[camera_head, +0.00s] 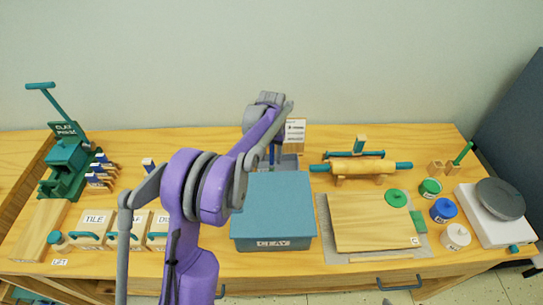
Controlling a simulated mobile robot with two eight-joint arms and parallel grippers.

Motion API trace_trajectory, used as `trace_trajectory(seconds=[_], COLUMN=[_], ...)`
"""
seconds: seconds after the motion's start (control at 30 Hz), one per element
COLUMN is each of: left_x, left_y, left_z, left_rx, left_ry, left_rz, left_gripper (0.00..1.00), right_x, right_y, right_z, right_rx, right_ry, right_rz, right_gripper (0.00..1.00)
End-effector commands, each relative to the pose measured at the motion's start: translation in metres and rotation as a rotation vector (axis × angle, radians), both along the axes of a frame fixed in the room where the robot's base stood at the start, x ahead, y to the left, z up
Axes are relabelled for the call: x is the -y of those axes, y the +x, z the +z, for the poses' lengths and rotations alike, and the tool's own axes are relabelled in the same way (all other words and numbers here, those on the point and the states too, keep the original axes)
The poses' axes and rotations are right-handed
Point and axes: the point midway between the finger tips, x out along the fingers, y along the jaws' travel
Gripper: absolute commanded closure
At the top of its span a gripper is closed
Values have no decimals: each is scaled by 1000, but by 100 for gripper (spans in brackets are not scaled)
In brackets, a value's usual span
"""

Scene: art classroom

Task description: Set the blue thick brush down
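My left arm rises from the bottom of the view, and its wrist and gripper (270,112) reach to the back of the table, left of a small white card. The fingers are mostly hidden by my own arm, so I cannot tell whether they are open or shut. A thin blue upright piece (271,155) shows just below the wrist, in front of a grey block (289,162). It may be the blue thick brush, but it is too small and covered to be sure. My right gripper is not in view.
A blue clay box (273,205) stands mid-table beside my arm. A green clay press (68,155) and labelled wooden blocks (95,222) stand left.

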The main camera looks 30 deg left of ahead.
Motion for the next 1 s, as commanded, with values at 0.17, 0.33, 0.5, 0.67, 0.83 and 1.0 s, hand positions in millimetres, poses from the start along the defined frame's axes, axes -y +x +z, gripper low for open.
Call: trace_trajectory(seconds=[0.17, 0.33, 0.5, 0.67, 0.83, 1.0], left_x=[0, 0, 0, 0, 0, 0], left_y=[0, 0, 0, 1, 1, 1], left_z=[0, 10, 41, 77, 107, 121], left_rx=[0, 0, 0, 1, 1, 0], left_ry=[0, 0, 0, 0, 0, 0], left_rz=[0, 0, 0, 0, 0, 0], left_gripper=[49, 49, 49, 49, 49, 49], right_x=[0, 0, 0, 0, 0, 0], right_y=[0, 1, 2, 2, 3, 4], right_z=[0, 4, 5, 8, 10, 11], right_rx=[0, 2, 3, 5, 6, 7], right_ry=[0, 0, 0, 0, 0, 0], right_rz=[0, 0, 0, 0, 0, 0], right_gripper=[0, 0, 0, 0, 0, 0])
